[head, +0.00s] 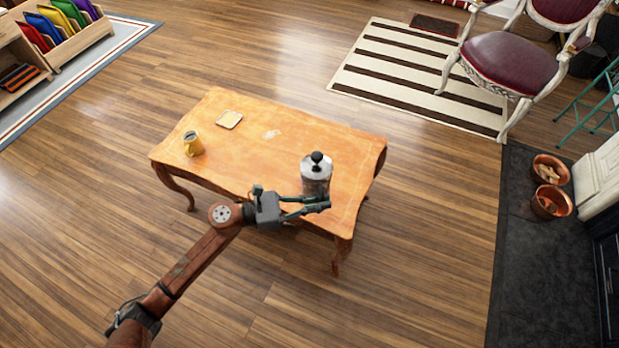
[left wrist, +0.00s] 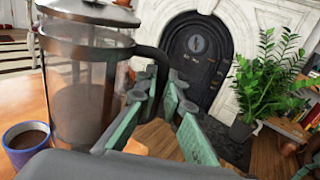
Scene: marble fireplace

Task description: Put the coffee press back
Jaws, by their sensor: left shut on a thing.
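The coffee press (head: 316,172) is a clear glass cylinder with a metal lid and black knob, upright at the near right end of the orange wooden table (head: 270,155). In the left wrist view, the press (left wrist: 80,85) fills the left side, its black handle towards my fingers. My left gripper (head: 318,203) is shut on the press at its handle side; its green fingers (left wrist: 155,115) show around the handle. The fingers hide the base of the press, so I cannot tell whether it touches the table. My right gripper is not in view.
A blue mug of coffee (left wrist: 27,148) shows beside the press. A red chair (head: 508,62) stands at the upper right. The table's middle is mostly clear.

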